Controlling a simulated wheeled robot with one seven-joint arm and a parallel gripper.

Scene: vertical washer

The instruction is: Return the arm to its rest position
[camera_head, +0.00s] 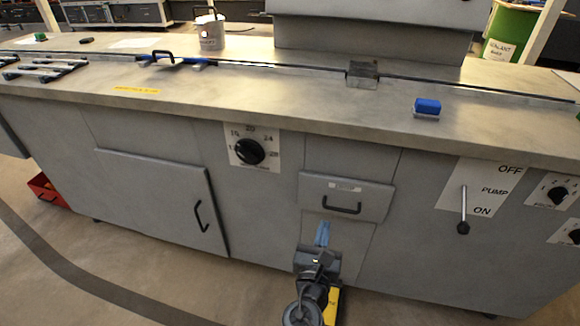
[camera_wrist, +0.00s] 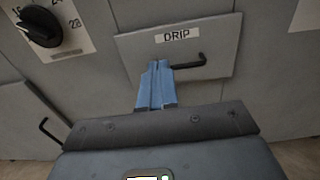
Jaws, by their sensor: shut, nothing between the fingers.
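My gripper (camera_head: 322,234) has blue fingers and points at the front of the grey cabinet, just below the handle of a small drawer (camera_head: 317,196). In the wrist view my gripper (camera_wrist: 155,66) is shut and empty, its fingertips overlapping the left end of the black handle (camera_wrist: 192,62) in the picture. I cannot tell whether they touch it. The drawer is labelled DRIP (camera_wrist: 177,36) and looks closed. My arm extends from the bottom of the head view.
A pump lever (camera_head: 463,212) is at the right. The worktop holds a blue brush or block (camera_head: 427,108), tools (camera_head: 45,70) and a white bucket (camera_head: 211,33). A red bin (camera_head: 46,188) is on the floor.

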